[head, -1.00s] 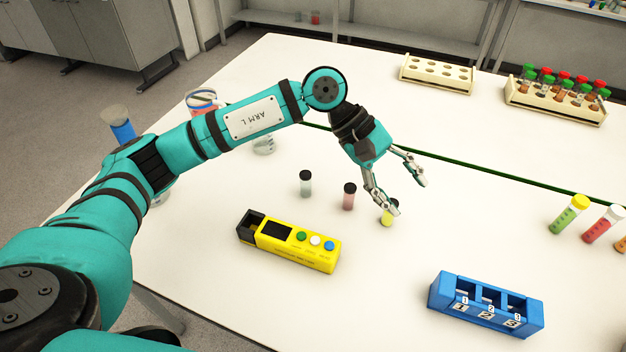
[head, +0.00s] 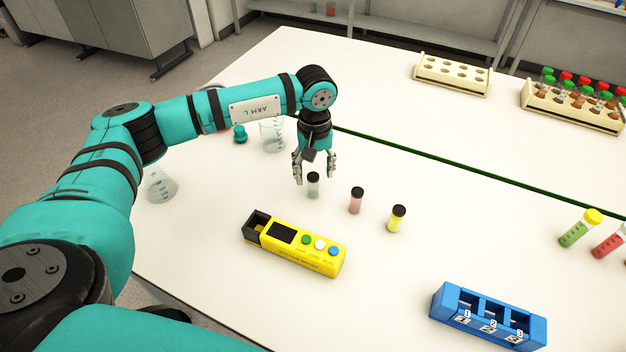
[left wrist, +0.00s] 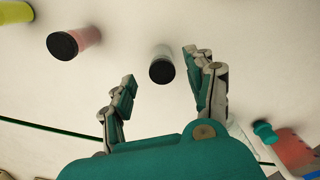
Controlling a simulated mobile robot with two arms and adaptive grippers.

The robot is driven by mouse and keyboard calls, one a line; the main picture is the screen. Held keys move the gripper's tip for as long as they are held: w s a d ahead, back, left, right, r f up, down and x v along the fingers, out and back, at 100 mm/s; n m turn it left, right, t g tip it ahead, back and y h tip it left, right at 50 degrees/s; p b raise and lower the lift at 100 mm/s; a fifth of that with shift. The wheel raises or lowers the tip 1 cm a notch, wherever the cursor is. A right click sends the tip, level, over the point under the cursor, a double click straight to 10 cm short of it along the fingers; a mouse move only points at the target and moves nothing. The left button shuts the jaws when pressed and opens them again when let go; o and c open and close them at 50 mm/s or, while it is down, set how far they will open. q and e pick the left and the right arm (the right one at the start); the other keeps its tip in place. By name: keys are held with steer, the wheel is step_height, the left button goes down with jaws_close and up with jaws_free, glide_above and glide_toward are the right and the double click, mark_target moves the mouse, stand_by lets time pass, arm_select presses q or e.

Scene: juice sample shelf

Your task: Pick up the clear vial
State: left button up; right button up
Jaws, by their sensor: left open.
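The clear vial (head: 313,190) has a black cap and stands upright on the white table, left of the pink and yellow vials. My left gripper (head: 314,178) points down just behind and above it, open, with its fingers to either side. In the left wrist view the clear vial (left wrist: 162,68) shows between the spread fingertips of the left gripper (left wrist: 160,75), and I see no contact. The pink vial (head: 355,201) and the yellow vial (head: 396,219) stand to the right, both black-capped. My right gripper is not in view.
A yellow device (head: 292,243) with coloured buttons lies in front of the vials. A blue numbered rack (head: 446,302) is at the front right. A glass beaker (head: 272,136) stands behind my left gripper. Wooden racks (head: 450,88) are at the back.

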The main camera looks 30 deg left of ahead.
mark_target(313, 187)
arm_select(q)
steer(key=shift+f, duration=0.35)
step_height(313, 187, down, 5)
steer(key=p, duration=0.2)
steer(key=shift+s+a+r+p, duration=0.1)
steer(key=shift+r+p, duration=0.05)
steer(key=shift+p, duration=0.25)
steer(key=shift+f, duration=0.4)
steer(key=shift+c, duration=0.2)
jaws_close()
